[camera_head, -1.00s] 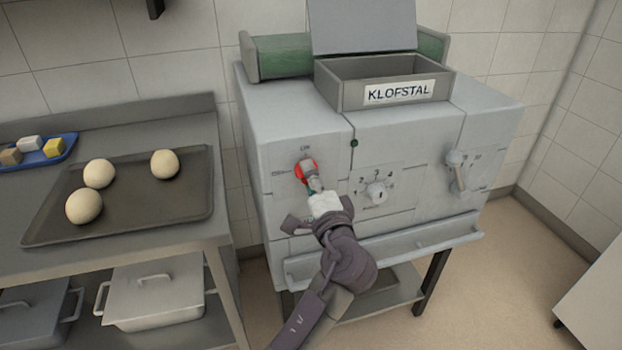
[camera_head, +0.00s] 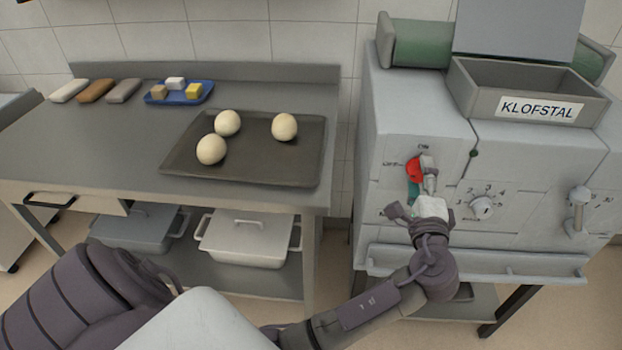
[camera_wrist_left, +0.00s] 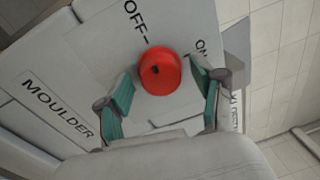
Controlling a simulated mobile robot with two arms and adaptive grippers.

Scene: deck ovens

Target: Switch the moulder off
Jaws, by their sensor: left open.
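The moulder is the grey machine (camera_head: 415,115) on the right of the head view. Its red round knob (camera_head: 411,169) is on the left of the front panel, by the marks ON and OFF. In the left wrist view the knob (camera_wrist_left: 160,72) has a small black mark, with MOULDER printed at lower left. My left gripper (camera_head: 423,184) is at the knob. Its green fingers are open, one on each side of the knob, with visible gaps. I cannot tell how deep the fingertips reach. My right gripper is not in view.
A numbered dial (camera_head: 482,208) and a lever (camera_head: 577,210) are right of the knob. A ledge (camera_head: 480,265) runs below the panel. On the left, a steel table (camera_head: 90,140) carries a dark tray (camera_head: 260,172) with dough balls and a blue tray (camera_head: 205,98).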

